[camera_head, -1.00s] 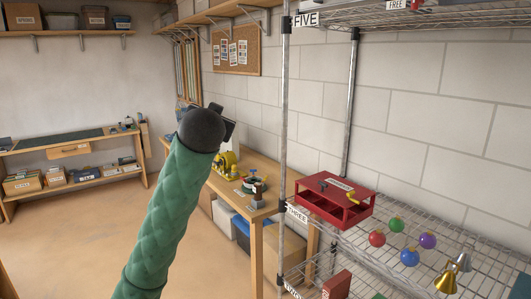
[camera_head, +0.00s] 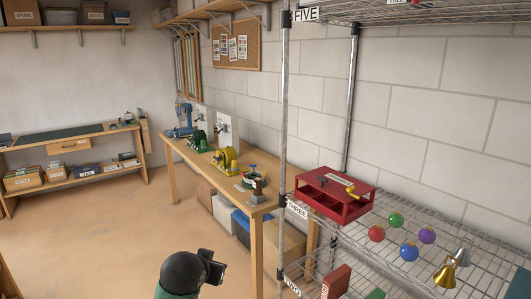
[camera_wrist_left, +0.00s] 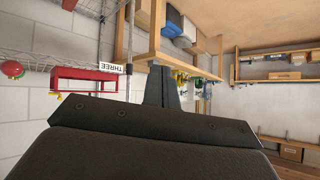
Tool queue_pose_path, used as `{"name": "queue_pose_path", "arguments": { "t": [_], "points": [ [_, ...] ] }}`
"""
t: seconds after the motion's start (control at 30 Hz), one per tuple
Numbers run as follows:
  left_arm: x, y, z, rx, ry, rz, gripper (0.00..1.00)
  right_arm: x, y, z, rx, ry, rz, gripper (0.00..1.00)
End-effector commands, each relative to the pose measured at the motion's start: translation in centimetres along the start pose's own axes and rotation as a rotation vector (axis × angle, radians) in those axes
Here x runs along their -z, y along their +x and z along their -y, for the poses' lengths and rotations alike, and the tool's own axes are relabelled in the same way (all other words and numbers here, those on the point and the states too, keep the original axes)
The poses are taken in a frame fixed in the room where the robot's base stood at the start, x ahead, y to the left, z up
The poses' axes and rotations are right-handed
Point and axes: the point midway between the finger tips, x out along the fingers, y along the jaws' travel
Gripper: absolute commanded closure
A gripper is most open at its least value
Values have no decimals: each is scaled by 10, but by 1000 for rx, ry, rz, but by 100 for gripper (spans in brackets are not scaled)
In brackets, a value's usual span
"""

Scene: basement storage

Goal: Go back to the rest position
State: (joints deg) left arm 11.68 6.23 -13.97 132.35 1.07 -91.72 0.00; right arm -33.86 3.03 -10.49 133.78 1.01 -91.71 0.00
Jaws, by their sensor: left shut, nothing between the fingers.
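My left gripper (camera_head: 214,268) shows low in the head view, on a black round wrist with a little green sleeve below. It is over the open floor, left of the wire shelf rack (camera_head: 285,130) and in front of the workbench (camera_head: 262,230). In the left wrist view its dark fingers (camera_wrist_left: 162,86) are together, with nothing held between them. My right gripper is not in view.
A red box (camera_head: 335,196) sits on the rack's shelf marked THREE, beside several coloured balls and metallic cones. The workbench holds several small machines. A second bench (camera_head: 70,143) stands far left. The floor (camera_head: 110,235) between is clear.

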Motion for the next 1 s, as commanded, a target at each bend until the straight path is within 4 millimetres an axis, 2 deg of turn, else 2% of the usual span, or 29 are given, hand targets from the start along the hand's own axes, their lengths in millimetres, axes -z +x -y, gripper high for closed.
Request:
{"name": "queue_pose_path", "arguments": {
  "t": [0.03, 0.3, 0.57, 0.77, 1.0],
  "points": [
    [-23, 3, -4, -9, -10, 32, 100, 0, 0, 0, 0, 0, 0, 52],
    [-131, 12, -23, -44, -59, 186, 100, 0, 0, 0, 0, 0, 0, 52],
    [-240, 9, -47, -78, -99, 352, 100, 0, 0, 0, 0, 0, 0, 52],
    [-322, -6, -70, -107, -123, 481, 100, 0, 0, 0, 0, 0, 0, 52],
    [-413, -38, -100, -145, -144, 631, 100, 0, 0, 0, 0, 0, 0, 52]
  ]
}}
